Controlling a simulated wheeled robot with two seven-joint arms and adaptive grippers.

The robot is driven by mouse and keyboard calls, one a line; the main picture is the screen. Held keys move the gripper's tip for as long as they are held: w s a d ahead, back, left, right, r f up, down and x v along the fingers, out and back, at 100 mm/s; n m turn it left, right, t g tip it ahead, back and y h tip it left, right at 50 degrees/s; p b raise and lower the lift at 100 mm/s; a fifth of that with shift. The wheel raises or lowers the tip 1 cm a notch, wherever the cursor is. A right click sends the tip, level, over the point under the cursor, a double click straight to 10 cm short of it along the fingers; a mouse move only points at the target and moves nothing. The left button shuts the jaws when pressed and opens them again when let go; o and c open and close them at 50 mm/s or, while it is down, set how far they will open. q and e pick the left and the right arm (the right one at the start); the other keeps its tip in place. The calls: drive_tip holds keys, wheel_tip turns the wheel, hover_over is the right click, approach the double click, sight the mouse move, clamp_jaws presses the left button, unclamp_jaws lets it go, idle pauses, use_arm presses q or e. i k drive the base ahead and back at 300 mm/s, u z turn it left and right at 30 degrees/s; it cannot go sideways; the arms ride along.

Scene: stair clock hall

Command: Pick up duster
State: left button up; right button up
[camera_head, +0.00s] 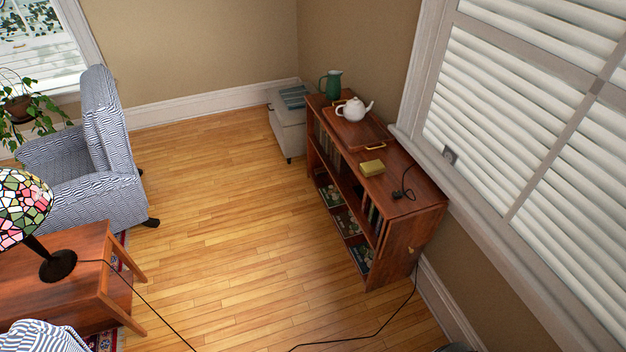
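A small yellow folded-looking item (372,168), which appears to be the duster, lies on top of the brown wooden bookcase (415,207) by the right wall. It sits in front of a wooden tray (366,146), close to the bookcase's room-side edge. Neither of my grippers is in view.
A white teapot (352,110) and green jug (331,84) stand farther back on the bookcase. A black cord (408,180) lies near its front end; another cord (350,338) crosses the floor. A side table (60,285) with lamp stands left. The middle floor is clear.

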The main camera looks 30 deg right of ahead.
sight(374, 167)
drive_tip(key=u, duration=0.05)
drive_tip(key=i, duration=0.55)
drive_tip(key=z, duration=0.8)
drive_tip(key=i, duration=1.4)
drive_tip(key=z, duration=1.8)
drive_tip(key=i, duration=0.6)
drive_tip(key=z, duration=0.7)
